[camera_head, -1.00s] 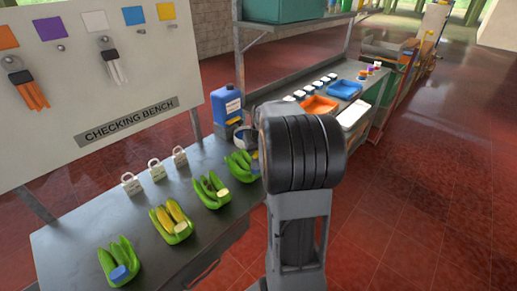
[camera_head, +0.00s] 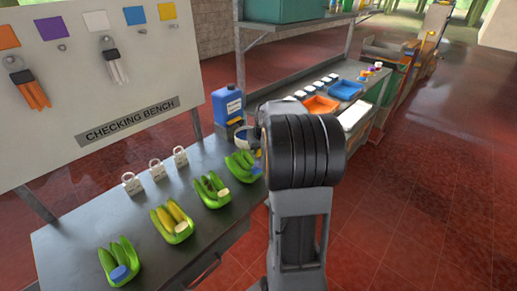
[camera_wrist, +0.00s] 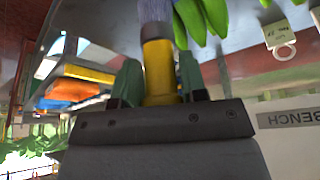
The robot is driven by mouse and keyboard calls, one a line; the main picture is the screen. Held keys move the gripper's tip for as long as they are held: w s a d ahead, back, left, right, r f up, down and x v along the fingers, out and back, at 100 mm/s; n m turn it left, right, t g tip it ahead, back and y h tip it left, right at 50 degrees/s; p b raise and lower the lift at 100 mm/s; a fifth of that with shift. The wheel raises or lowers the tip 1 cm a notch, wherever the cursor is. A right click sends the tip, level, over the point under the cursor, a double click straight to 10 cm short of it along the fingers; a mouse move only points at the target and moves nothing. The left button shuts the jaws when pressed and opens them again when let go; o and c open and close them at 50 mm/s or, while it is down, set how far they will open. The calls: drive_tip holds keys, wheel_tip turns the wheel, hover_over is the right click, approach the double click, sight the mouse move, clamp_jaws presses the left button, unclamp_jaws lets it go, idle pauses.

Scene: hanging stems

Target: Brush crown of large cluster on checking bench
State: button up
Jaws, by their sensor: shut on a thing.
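My gripper (camera_wrist: 158,88) is shut on a brush (camera_wrist: 158,62) with a yellow handle and grey bristles, seen in the wrist view. The bristles run out of the top of that view. A green banana cluster (camera_wrist: 208,14) is close beside the bristles; I cannot tell whether they touch. In the head view my arm hides most of the gripper. The far cluster (camera_head: 240,163) lies nearest my wrist on the checking bench (camera_head: 90,235). Three others lie in a row towards the front: one with a pale label (camera_head: 210,190), a yellowish one (camera_head: 171,222) and one with a blue label (camera_head: 120,262).
A blue jug (camera_head: 227,103) and a pale tub (camera_head: 245,137) stand behind the far cluster. White tags (camera_head: 156,169) stand along the bench's back. An orange tray (camera_head: 320,105) and a blue tray (camera_head: 346,90) lie on a farther bench. The red floor at right is open.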

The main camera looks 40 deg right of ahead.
drive_tip(key=shift+r+p, duration=2.9)
drive_tip(key=shift+r, duration=1.6)
drive_tip(key=shift+f, duration=0.15)
